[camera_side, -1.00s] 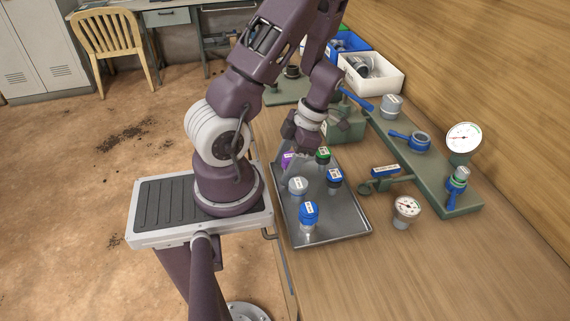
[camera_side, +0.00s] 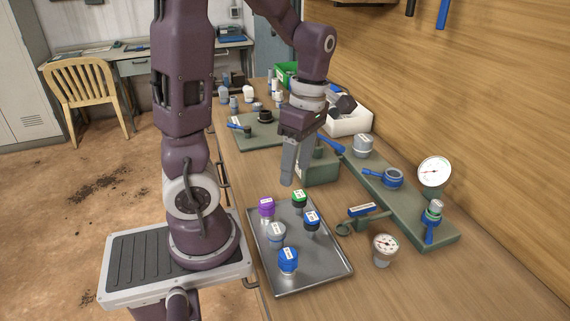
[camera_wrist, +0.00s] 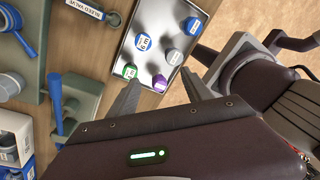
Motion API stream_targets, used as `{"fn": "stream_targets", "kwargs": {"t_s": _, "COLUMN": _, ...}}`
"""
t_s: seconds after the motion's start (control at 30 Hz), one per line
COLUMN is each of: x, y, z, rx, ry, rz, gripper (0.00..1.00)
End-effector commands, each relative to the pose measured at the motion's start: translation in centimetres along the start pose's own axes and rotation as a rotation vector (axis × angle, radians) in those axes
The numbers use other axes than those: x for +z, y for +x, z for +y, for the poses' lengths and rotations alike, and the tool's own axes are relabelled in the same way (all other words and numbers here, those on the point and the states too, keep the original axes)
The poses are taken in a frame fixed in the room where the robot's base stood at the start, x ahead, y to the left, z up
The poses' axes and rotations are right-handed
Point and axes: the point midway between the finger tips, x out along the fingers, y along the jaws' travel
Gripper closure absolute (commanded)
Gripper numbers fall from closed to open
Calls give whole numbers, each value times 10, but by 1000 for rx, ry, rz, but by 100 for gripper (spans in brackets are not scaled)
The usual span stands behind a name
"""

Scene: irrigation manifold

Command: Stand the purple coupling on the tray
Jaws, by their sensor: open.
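The purple coupling (camera_side: 267,207) stands upright at the back left of the metal tray (camera_side: 318,279), beside the green-topped coupling (camera_side: 299,199). In the wrist view the purple coupling (camera_wrist: 159,82) shows near the tray's edge, beyond the fingertips. My gripper (camera_side: 289,184) is above and behind the tray, pointing down.
Blue-topped couplings (camera_side: 288,261) and a grey one (camera_side: 277,234) share the tray. To the right are a gauge (camera_side: 384,249), a bleed valve (camera_side: 362,211) and a green manifold board (camera_side: 405,205). A white bin (camera_side: 349,121) stands behind. Bare tabletop lies at front right.

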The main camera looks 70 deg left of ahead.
Motion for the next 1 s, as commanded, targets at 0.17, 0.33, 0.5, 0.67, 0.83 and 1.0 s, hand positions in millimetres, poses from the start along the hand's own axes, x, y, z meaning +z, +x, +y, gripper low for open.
{"fn": "stream_targets", "kwargs": {"t_s": 0.17, "x": 38, "y": -59, "z": -66, "rx": 357, "ry": 1168, "rz": -50, "gripper": 42}}
{"fn": "stream_targets", "kwargs": {"t_s": 0.33, "x": 44, "y": -79, "z": -113, "rx": 628, "ry": 1936, "rz": 200, "gripper": 42}}
{"fn": "stream_targets", "kwargs": {"t_s": 0.5, "x": 43, "y": -81, "z": -128, "rx": 702, "ry": 2192, "rz": 355, "gripper": 42}}
{"fn": "stream_targets", "kwargs": {"t_s": 0.67, "x": 43, "y": -81, "z": -128, "rx": 702, "ry": 2203, "rz": 360, "gripper": 42}}
{"fn": "stream_targets", "kwargs": {"t_s": 0.83, "x": 43, "y": -81, "z": -128, "rx": 701, "ry": 2200, "rz": 358, "gripper": 42}}
{"fn": "stream_targets", "kwargs": {"t_s": 1.0, "x": 43, "y": -82, "z": -127, "rx": 701, "ry": 2198, "rz": 357, "gripper": 42}}
